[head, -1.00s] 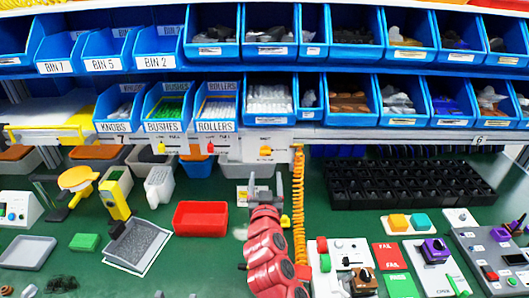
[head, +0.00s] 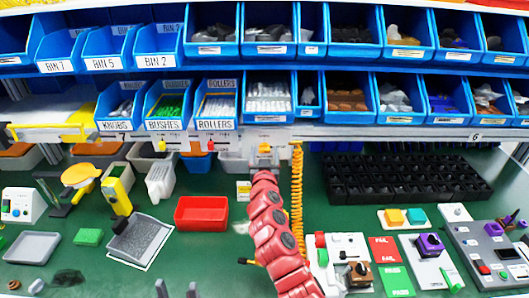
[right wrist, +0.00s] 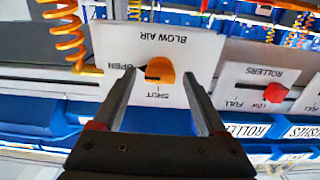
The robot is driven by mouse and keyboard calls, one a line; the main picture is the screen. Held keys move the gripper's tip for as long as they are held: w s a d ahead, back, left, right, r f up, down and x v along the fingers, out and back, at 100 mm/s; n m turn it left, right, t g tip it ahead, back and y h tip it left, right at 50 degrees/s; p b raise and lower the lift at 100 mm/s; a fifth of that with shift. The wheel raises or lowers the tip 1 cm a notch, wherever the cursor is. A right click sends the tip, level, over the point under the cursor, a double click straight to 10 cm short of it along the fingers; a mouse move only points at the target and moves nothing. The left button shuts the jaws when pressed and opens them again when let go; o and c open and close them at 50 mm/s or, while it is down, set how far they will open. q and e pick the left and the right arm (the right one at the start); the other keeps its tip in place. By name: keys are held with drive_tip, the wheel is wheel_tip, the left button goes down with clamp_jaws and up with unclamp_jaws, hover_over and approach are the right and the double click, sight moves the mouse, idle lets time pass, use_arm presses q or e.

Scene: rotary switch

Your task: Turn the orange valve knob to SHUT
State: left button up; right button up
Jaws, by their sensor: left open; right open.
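The orange valve knob (right wrist: 161,71) sits on a white plate (right wrist: 185,45) labelled BLOW AIR, shown upside down in the right wrist view. Its dark pointer faces the OPEN label at picture left; the SHUT label is below the knob. My right gripper (right wrist: 159,74) is open, one finger on each side of the knob, with gaps visible; whether the tips reach the knob's depth I cannot tell. In the head view the knob (head: 264,148) shows just above my red right arm. My left gripper (head: 176,289) is open and empty at the bottom edge, only its fingertips showing.
A red knob (right wrist: 275,92) on a ROLLERS plate is beside the valve plate. A coiled orange hose (head: 297,195) hangs close to my right arm. Blue bins (head: 215,125) line the shelf above. A red tray (head: 202,213) and a switch panel (head: 343,255) are on the green bench.

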clamp_jaws()
idle(0.4)
drive_tip(key=shift+f+n, duration=0.1)
drive_tip(key=shift+n, duration=0.2)
drive_tip(key=n+b, duration=0.1)
drive_tip(key=n, duration=0.7)
drive_tip(key=shift+a, duration=0.1)
drive_tip(key=n, duration=0.4)
drive_tip(key=shift+n+p, duration=0.3)
drive_tip(key=shift+p, duration=0.1)
drive_tip(key=n+p, duration=0.1)
drive_tip(key=n, duration=0.3)
drive_tip(key=shift+f+n, duration=0.15)
drive_tip(key=shift+n, duration=0.15)
